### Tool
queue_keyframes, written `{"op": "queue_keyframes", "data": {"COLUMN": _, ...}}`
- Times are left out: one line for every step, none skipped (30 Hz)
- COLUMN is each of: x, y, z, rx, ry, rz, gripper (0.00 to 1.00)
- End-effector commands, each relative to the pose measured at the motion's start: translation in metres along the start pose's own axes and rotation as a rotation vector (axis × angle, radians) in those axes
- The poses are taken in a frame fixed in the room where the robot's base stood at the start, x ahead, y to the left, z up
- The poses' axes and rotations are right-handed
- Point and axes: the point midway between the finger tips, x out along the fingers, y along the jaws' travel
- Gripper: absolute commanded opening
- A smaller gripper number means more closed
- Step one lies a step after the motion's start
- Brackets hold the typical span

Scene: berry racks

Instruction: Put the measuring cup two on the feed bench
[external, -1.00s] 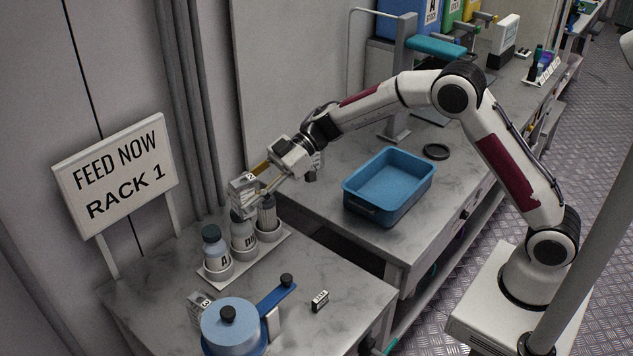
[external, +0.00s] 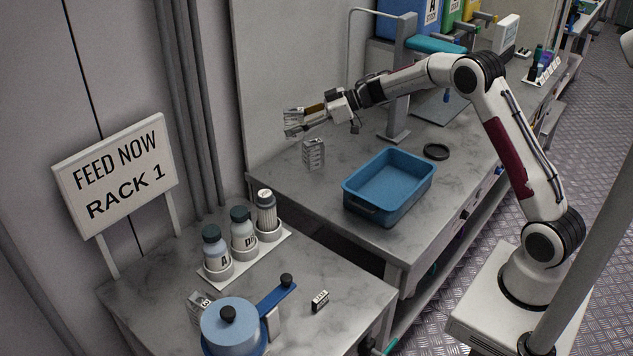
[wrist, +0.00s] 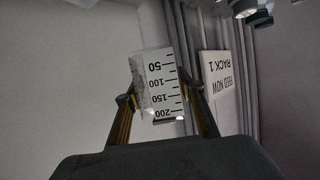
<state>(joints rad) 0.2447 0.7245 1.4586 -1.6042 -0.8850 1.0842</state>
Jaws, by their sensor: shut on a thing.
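My gripper (external: 298,121) is shut on a pale measuring cup (external: 292,117), held in the air near the back wall, above the far end of the back bench. In the wrist view the cup (wrist: 163,75) sits between the two fingers, with a black scale from 50 to 200 that reads upside down. Its number cannot be read now. The bench beside the FEED NOW sign (external: 115,175), taken as the feed bench (external: 335,275), is in front, lower left of my gripper.
A similar labelled grey container (external: 313,154) stands on the back bench below my gripper. A blue tray (external: 425,187) is to its right. The front bench carries a rack with three bottles (external: 243,235), a blue lidded pot (external: 230,330) and a small labelled block (external: 320,300).

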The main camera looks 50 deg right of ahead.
Motion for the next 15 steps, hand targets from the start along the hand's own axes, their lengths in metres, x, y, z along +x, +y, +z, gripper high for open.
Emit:
{"op": "queue_keyframes", "data": {"x": -0.011, "y": 0.017, "z": 0.004, "rx": 0.012, "ry": 0.0, "rz": 0.031, "gripper": 0.17}}
{"op": "queue_keyframes", "data": {"x": -0.016, "y": 0.025, "z": 0.007, "rx": 0.019, "ry": 0.0, "rz": 0.046, "gripper": 0.17}}
{"op": "queue_keyframes", "data": {"x": -0.024, "y": 0.036, "z": 0.01, "rx": 0.028, "ry": 0.0, "rz": 0.068, "gripper": 0.17}}
{"op": "queue_keyframes", "data": {"x": -0.03, "y": 0.044, "z": 0.012, "rx": 0.035, "ry": 0.001, "rz": 0.084, "gripper": 0.17}}
{"op": "queue_keyframes", "data": {"x": -0.036, "y": 0.052, "z": 0.015, "rx": 0.042, "ry": 0.001, "rz": 0.1, "gripper": 0.17}}
{"op": "queue_keyframes", "data": {"x": -0.044, "y": 0.062, "z": 0.018, "rx": 0.051, "ry": 0.001, "rz": 0.121, "gripper": 0.17}}
{"op": "queue_keyframes", "data": {"x": -0.05, "y": 0.07, "z": 0.021, "rx": 0.058, "ry": 0.001, "rz": 0.136, "gripper": 0.17}}
{"op": "queue_keyframes", "data": {"x": -0.057, "y": 0.077, "z": 0.023, "rx": 0.065, "ry": 0.001, "rz": 0.152, "gripper": 0.17}}
{"op": "queue_keyframes", "data": {"x": -0.065, "y": 0.087, "z": 0.027, "rx": 0.074, "ry": 0.001, "rz": 0.173, "gripper": 0.17}}
{"op": "queue_keyframes", "data": {"x": -0.072, "y": 0.095, "z": 0.03, "rx": 0.081, "ry": 0.001, "rz": 0.189, "gripper": 0.17}}
{"op": "queue_keyframes", "data": {"x": -0.078, "y": 0.101, "z": 0.032, "rx": 0.087, "ry": 0.001, "rz": 0.203, "gripper": 0.17}}
{"op": "queue_keyframes", "data": {"x": -0.086, "y": 0.11, "z": 0.036, "rx": 0.095, "ry": 0.001, "rz": 0.221, "gripper": 0.17}}
{"op": "queue_keyframes", "data": {"x": -0.091, "y": 0.116, "z": 0.038, "rx": 0.1, "ry": 0.001, "rz": 0.234, "gripper": 0.17}}
{"op": "queue_keyframes", "data": {"x": -0.097, "y": 0.121, "z": 0.04, "rx": 0.106, "ry": 0.001, "rz": 0.246, "gripper": 0.17}}
{"op": "queue_keyframes", "data": {"x": -0.104, "y": 0.129, "z": 0.043, "rx": 0.113, "ry": 0.001, "rz": 0.263, "gripper": 0.17}}
